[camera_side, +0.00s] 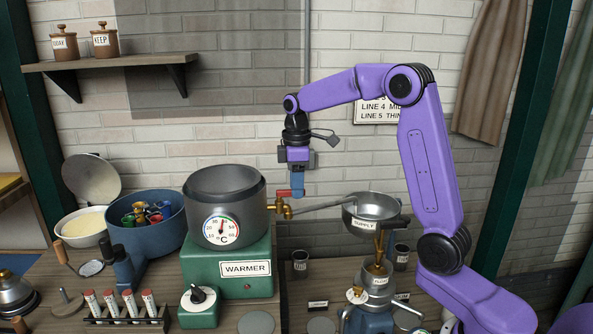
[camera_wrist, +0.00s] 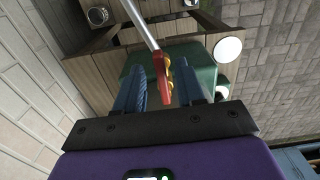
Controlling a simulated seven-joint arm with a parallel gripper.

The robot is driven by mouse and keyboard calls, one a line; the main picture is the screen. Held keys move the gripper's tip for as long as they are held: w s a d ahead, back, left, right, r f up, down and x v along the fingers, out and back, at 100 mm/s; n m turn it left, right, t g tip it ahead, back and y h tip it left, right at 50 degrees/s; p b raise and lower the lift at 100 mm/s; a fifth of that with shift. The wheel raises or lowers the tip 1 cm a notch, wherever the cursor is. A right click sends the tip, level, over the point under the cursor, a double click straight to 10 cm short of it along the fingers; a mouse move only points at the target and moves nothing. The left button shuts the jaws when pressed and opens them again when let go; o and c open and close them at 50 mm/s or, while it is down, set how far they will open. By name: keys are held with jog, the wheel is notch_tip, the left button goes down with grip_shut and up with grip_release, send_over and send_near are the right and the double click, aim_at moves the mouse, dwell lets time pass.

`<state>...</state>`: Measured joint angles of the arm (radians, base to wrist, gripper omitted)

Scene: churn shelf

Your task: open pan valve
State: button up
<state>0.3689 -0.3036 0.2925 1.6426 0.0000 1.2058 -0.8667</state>
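The pan (camera_side: 203,193) is a dark grey pot with a round dial, standing on the green warmer (camera_side: 215,267). On its right side is a brass valve (camera_side: 284,209) with a red handle (camera_side: 283,193). My gripper (camera_side: 297,188) points down just right of the handle in the side view. In the wrist view my gripper (camera_wrist: 160,80) has its blue fingers apart, with the red handle (camera_wrist: 159,66) between the fingertips. I cannot tell whether either finger touches it.
A thin metal pipe (camera_side: 325,204) runs from the valve to the supply bowl (camera_side: 376,207) on the right. A blue tub (camera_side: 158,236) of coloured items stands left of the pan. A test-tube rack (camera_side: 125,319) is in front. The wall is behind.

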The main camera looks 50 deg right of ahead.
notch_tip(320, 180, up, 17)
jog(key=shift+r, duration=0.15)
dwell(0.5)
dwell(0.5)
jog(key=s+a+f+n, duration=0.2)
jog(key=s+a+f, duration=0.9)
jog(key=s+a, duration=0.3)
jog(key=s+f, duration=0.5)
jog(key=s, duration=0.4)
jog(key=s+d+f+n, duration=0.1)
jog(key=s+f, duration=0.5)
jog(key=s, duration=0.4)
jog(key=shift+d+f, duration=0.2)
jog(key=shift+d, duration=0.05)
dwell(2.6)
